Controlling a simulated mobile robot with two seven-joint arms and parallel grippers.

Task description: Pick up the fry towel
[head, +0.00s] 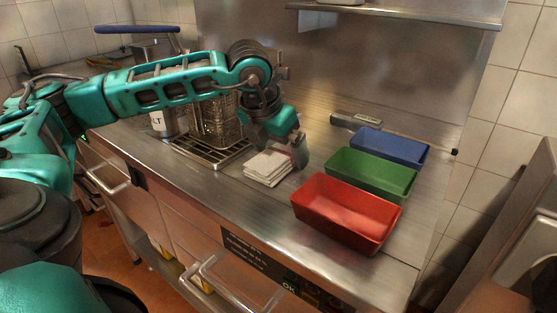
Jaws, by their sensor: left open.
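A white folded cloth stack, the fry towel (268,169), lies on the steel counter right of the wire basket. My left gripper (299,152) hangs just above and beside the towel's right rear edge, pointing down. It is open, but its fingers are small and partly dark, so I cannot tell whether they touch the cloth. My right gripper is not in the view.
A wire basket (215,122) stands on a drain grate (207,154), with a salt container (162,123) to its left. Red (345,212), green (370,174) and blue (390,147) bins sit at the right. A shelf (400,14) hangs above. The counter front is clear.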

